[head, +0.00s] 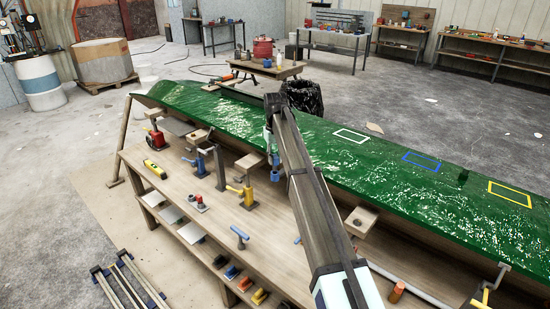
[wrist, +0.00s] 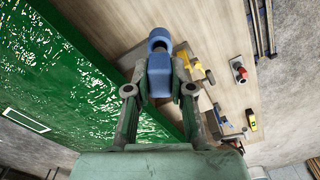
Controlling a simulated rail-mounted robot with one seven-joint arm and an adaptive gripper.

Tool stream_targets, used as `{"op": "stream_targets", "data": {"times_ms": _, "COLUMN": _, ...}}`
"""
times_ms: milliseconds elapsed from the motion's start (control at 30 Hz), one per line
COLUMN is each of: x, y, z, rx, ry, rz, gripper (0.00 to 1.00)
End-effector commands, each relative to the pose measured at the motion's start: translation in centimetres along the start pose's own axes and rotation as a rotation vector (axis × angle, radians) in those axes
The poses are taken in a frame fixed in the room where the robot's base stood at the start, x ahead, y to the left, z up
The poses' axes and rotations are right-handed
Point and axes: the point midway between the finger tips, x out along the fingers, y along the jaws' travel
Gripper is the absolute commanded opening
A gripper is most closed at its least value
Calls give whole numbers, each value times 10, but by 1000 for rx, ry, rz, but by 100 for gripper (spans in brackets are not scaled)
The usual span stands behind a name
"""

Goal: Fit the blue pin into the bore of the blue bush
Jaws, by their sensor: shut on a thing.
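My gripper (wrist: 158,90) has its two fingers closed on the sides of a blue block-like part, which I take to be the blue pin (wrist: 158,76). Just beyond it in the wrist view is a round blue piece (wrist: 159,40), with a dark gap between them; it may be the blue bush. I cannot tell whether the two touch or are lined up. In the head view a blue piece (head: 275,176) shows below my gripper, near the hull edge, while my arm hides most of the gripper. A blue T-handled piece (head: 240,236) stands on the bench front.
The green hull (head: 430,190) runs along the bench's far side. Wooden pads (head: 361,221) line the hull edge. The bench front has bare areas.

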Motion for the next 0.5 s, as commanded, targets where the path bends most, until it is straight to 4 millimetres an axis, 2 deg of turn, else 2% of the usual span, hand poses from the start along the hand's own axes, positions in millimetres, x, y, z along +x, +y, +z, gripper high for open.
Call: {"op": "stream_targets", "data": {"times_ms": 500, "x": 12, "y": 0, "z": 0, "rx": 0, "ry": 0, "rz": 0, "gripper": 0}}
